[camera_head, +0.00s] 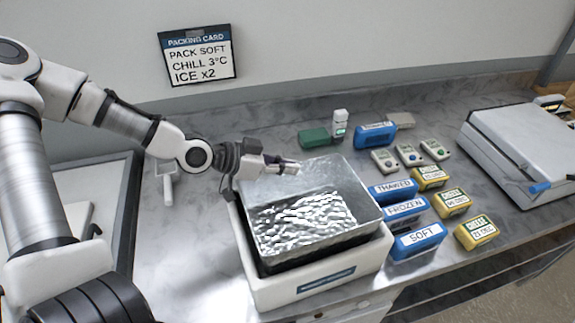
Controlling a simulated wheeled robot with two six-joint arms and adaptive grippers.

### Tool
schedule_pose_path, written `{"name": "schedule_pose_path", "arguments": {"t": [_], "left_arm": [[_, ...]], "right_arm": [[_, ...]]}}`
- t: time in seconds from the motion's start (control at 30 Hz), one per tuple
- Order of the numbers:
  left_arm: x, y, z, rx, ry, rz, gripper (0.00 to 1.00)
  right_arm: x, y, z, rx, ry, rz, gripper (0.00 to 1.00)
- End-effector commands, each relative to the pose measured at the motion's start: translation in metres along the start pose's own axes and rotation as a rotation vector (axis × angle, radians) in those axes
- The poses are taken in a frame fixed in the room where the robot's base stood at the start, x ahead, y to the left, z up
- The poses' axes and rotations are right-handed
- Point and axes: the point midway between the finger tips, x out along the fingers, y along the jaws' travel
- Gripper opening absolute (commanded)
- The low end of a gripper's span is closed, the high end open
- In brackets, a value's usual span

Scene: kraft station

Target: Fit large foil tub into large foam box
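The large foil tub (262,242) is a shiny silver open tub with a crinkled, bright bottom. It sits over and partly inside the white large foam box (318,287). Its rim stands above the box's front wall, and a dark gap shows between the two at the front. My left gripper (288,166) reaches in from the left at the tub's back left rim, its fingers overlapping the back wall in view. The fingers look close together, but whether they grip the rim is unclear. My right gripper is not in view.
Blue labelled packs (405,209) and yellow-labelled packs (452,202) stand right of the box. Small devices (409,155) and a green block (314,138) lie behind. A large pale case (520,140) is far right. A packing card (197,56) hangs on the wall.

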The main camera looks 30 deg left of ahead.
Motion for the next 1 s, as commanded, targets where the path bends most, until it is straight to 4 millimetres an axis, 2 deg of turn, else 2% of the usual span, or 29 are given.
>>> {"name": "schedule_pose_path", "arguments": {"t": [0.77,0.87,1.0], "left_arm": [[-0.003,0.001,-0.006,0.000,0.000,0.000,0.00],[-0.003,0.001,-0.006,0.000,0.000,0.000,0.35],[-0.003,0.001,-0.006,0.000,0.000,0.000,0.35]], "right_arm": [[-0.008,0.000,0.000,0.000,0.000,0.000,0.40],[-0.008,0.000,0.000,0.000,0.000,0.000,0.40],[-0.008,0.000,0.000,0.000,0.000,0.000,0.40]]}}
